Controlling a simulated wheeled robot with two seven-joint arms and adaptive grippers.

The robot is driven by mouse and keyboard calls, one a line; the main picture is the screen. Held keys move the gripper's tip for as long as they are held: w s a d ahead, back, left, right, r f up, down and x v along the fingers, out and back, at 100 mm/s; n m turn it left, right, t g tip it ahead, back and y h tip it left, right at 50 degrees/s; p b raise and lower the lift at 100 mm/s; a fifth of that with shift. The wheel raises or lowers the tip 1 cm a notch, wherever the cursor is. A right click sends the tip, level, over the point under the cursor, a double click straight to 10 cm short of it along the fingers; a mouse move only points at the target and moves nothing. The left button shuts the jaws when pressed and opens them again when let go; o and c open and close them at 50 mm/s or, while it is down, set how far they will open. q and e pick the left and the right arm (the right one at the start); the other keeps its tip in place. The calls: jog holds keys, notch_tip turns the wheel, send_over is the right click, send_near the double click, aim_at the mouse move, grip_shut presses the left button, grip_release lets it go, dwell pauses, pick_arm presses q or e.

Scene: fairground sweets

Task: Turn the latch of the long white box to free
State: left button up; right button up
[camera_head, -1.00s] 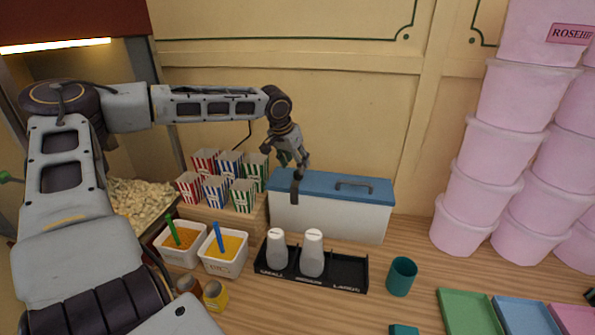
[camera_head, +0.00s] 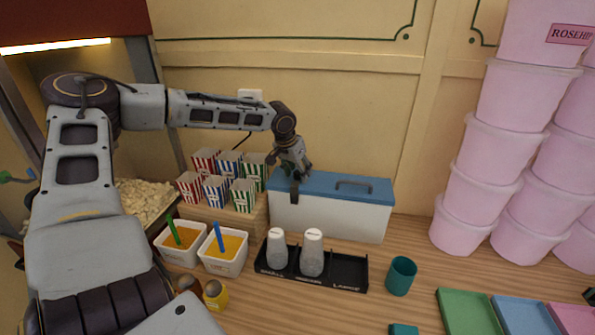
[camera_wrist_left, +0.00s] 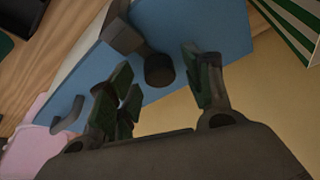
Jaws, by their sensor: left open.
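The long white box (camera_head: 330,217) with a blue lid (camera_head: 318,184) stands against the back wall. Its dark latch (camera_head: 295,191) sits at the left part of the lid's front edge and hangs over the white front. In the left wrist view the latch shows as a dark block with a round knob (camera_wrist_left: 158,70) on the blue lid. My left gripper (camera_head: 300,174) is above the latch, pointing down. In the wrist view its fingers (camera_wrist_left: 160,88) are apart and empty, with the knob between and beyond them. Contact cannot be told.
Striped popcorn cartons (camera_head: 215,180) stand just left of the box. A black rack (camera_head: 340,272) with two white-capped shakers (camera_head: 312,255) stands in front. Tubs of orange stuff (camera_head: 225,253), a teal cup (camera_head: 401,276) and pink bucket stacks (camera_head: 470,190) are around. A handle (camera_head: 353,186) rises from the lid.

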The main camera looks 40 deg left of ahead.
pick_arm(q)
jog(key=shift+c, duration=0.9)
jog(key=c, duration=0.8)
